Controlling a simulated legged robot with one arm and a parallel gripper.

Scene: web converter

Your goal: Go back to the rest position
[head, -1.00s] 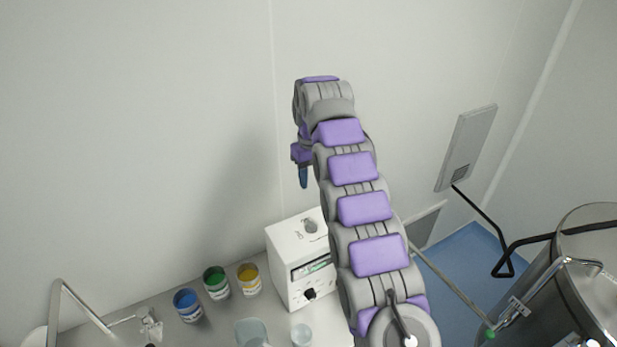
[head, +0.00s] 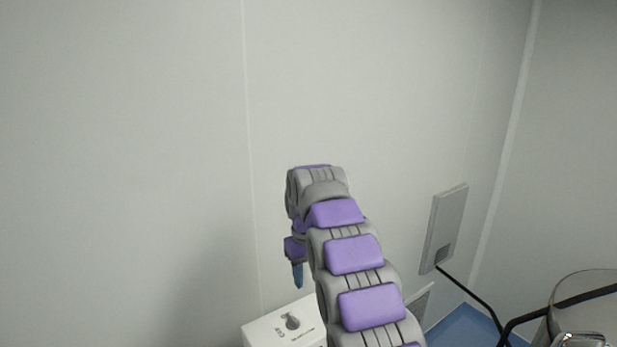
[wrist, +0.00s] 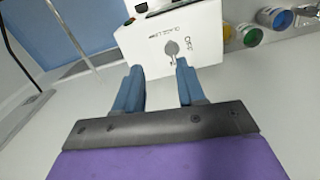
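My gripper (wrist: 158,85) shows in the wrist view with its two blue fingers spread apart and nothing between them. It hangs above the bench beside a white instrument box (wrist: 170,40) with a dark knob-like mark on its top. In the head view my gripper (head: 297,274) is small and points down at the end of my raised purple and grey arm, above the white box (head: 287,328). The lower part of the box is cut off by the frame edge there.
Green (wrist: 250,36), blue (wrist: 272,17) and yellow pots stand beside the box in the wrist view. A grey wall panel (head: 444,228) with a black pipe is on the right, near a metal vessel (head: 590,305). The wall space above is clear.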

